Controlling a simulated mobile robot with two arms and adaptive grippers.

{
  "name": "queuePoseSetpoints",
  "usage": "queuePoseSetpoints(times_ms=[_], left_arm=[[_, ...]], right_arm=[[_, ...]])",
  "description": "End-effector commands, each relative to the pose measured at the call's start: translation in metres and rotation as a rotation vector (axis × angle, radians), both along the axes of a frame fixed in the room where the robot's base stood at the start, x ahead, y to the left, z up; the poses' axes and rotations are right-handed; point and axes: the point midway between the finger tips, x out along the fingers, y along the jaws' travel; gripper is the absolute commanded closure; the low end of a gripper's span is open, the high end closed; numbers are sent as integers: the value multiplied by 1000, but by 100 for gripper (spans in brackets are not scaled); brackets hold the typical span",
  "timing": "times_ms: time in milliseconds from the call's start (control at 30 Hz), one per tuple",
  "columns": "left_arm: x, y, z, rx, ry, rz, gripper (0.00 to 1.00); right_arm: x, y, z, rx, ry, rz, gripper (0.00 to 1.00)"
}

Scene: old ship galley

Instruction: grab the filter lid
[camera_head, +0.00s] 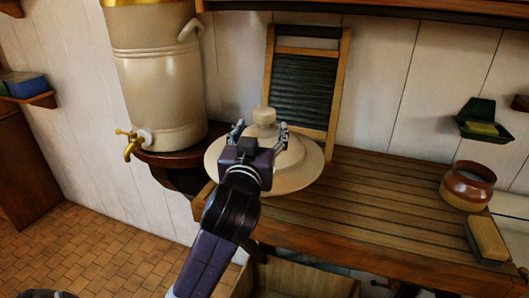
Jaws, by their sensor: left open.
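The filter lid (301,170) is a wide cream disc with a raised dome and a knob (264,116) on top. It lies on the left end of the slatted wooden counter. My left gripper (260,128) is open, with one finger on each side of the knob in the picture; I cannot tell whether they touch it. My gripper and wrist hide part of the lid's front. The large cream filter (160,90) with a brass tap (130,144) stands to the left on a round dark shelf. My right gripper does not show.
A wooden washboard (305,85) leans on the wall behind the lid. A brown and cream pot (467,186) and a brush (487,240) are at the counter's right. A green soap dish (482,120) hangs on the wall. The middle of the slatted counter (380,195) is clear.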

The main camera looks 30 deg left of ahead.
Motion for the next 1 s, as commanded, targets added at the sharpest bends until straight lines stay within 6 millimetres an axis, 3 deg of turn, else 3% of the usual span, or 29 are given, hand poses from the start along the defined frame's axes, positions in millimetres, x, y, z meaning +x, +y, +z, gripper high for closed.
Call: queuePoseSetpoints(times_ms=[167,500,767,1000], left_arm=[[8,5,3,2,2,2,39],[46,26,4,1,2,1,39],[49,27,2,0,1,1,39],[48,27,2,0,1,1,63]], right_arm=[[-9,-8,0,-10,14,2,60],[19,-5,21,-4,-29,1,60],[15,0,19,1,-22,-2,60],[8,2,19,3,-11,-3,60]])
